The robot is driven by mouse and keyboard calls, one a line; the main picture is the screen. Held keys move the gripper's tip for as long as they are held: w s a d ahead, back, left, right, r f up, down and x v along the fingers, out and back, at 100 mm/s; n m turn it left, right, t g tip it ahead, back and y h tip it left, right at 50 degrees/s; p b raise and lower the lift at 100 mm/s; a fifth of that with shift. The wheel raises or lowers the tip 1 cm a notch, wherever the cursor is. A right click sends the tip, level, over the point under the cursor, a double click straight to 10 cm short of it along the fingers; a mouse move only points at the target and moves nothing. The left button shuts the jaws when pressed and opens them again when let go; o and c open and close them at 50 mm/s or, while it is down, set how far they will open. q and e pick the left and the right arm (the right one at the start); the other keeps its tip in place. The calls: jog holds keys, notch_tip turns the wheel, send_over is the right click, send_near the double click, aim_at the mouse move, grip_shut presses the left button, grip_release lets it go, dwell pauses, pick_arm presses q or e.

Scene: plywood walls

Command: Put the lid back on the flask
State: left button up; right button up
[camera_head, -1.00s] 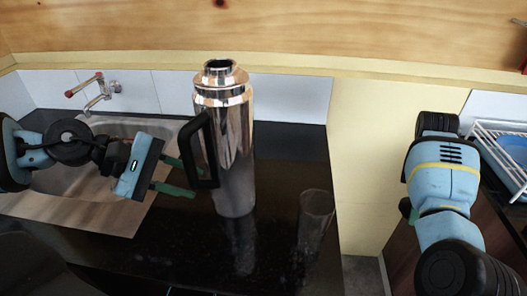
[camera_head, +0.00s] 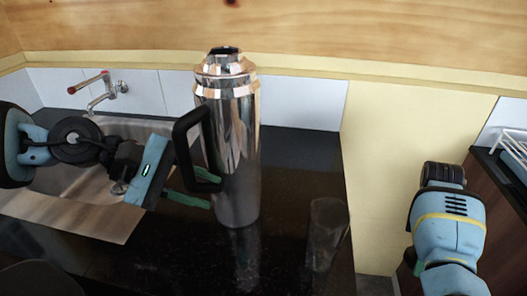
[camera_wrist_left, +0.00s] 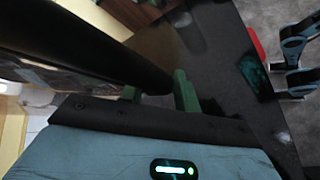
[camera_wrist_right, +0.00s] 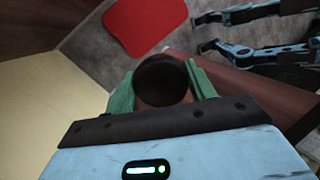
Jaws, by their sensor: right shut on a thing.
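The shiny metal flask (camera_head: 240,150) stands upright on the black counter, its open neck dark at the top and its black handle (camera_head: 181,140) on the left. My left gripper (camera_head: 188,180) is at the handle's lower part, its green fingers apart. In the left wrist view a dark bar, apparently the handle (camera_wrist_left: 110,55), lies close by the fingers; contact is unclear. My right gripper (camera_wrist_right: 162,85) is shut on a dark round thing, apparently the lid (camera_wrist_right: 162,78).
A clear glass (camera_head: 326,225) stands on the counter to the right of the flask. A steel sink (camera_head: 75,215) with a tap (camera_head: 105,92) is at the left. A pale yellow wall (camera_head: 400,150) is right of the counter.

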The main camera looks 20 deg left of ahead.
pick_arm(q)
grip_shut()
dwell(1.3)
jog(key=shift+r, duration=0.1)
